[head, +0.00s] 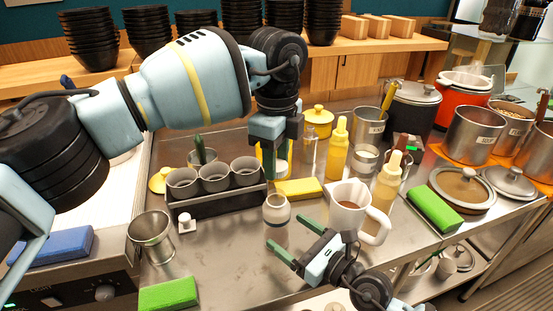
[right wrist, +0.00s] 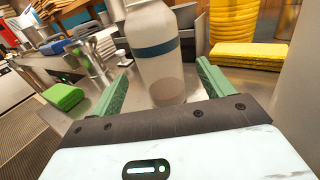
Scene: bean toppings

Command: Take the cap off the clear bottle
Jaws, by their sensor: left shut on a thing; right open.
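The clear bottle (head: 277,218) stands upright on the steel counter, frosted, with a blue band and a little brownish content low inside. It also shows in the right wrist view (right wrist: 158,60), where its top is cut off. My right gripper (head: 297,240) is open, its green fingers on either side of the bottle with gaps to it. My left gripper (head: 279,155) points down above and slightly behind the bottle. It is shut on a small pale thing (head: 281,169), which looks like the cap, apart from the bottle. Its fingers partly hide this thing.
A measuring jug (head: 348,210) stands close right of the bottle. A rack with grey cups (head: 215,203) is at its left, a yellow sponge (head: 298,189) behind. Yellow squeeze bottles (head: 338,150) stand further right. The counter left of the bottle, near the green sponge (head: 168,294), is fairly clear.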

